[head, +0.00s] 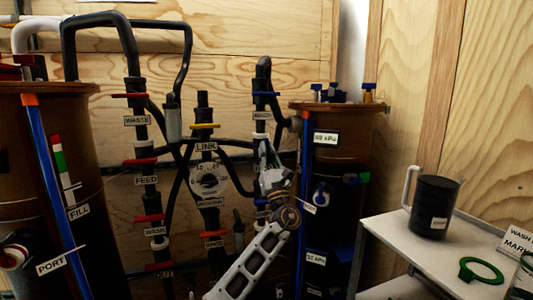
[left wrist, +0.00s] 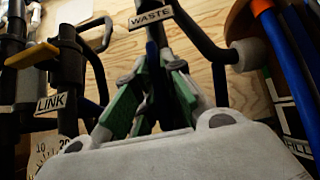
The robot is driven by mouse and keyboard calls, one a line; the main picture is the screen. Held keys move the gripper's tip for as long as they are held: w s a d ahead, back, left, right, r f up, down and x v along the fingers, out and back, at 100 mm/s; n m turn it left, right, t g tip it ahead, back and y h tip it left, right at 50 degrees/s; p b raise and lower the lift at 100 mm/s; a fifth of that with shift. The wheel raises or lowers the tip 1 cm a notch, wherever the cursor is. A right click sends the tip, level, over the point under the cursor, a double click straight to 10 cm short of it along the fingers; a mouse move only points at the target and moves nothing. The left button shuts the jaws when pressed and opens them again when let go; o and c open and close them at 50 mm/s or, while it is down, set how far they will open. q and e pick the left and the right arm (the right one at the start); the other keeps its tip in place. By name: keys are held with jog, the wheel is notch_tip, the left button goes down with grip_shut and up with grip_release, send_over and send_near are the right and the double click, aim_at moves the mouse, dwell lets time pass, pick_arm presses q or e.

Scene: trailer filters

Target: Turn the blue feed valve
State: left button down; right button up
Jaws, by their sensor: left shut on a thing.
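My left gripper (head: 266,150) reaches up from below to the right-hand, blue-handled pipe stack, beneath its WASTE label (head: 262,115). In the left wrist view its green-padded fingers (left wrist: 153,85) are closed around a dark part of the stack, under the WASTE label (left wrist: 152,16). This is where the blue feed valve sits. Another blue handle (head: 266,94) of the same stack shows above, lying across the pipe. My right gripper is not in view.
Left of the gripper stand the LINK stack with a yellow handle (head: 204,126) and a gauge (head: 208,182), and a red-handled stack (head: 146,161). Brown filter tanks (head: 338,170) flank the stacks. A shelf (head: 400,236) with a black jug (head: 434,207) stands at right.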

pick_arm(q)
jog(key=shift+f, duration=0.15)
jog(key=c, duration=1.5)
grip_release()
jog(key=shift+v, duration=5.95)
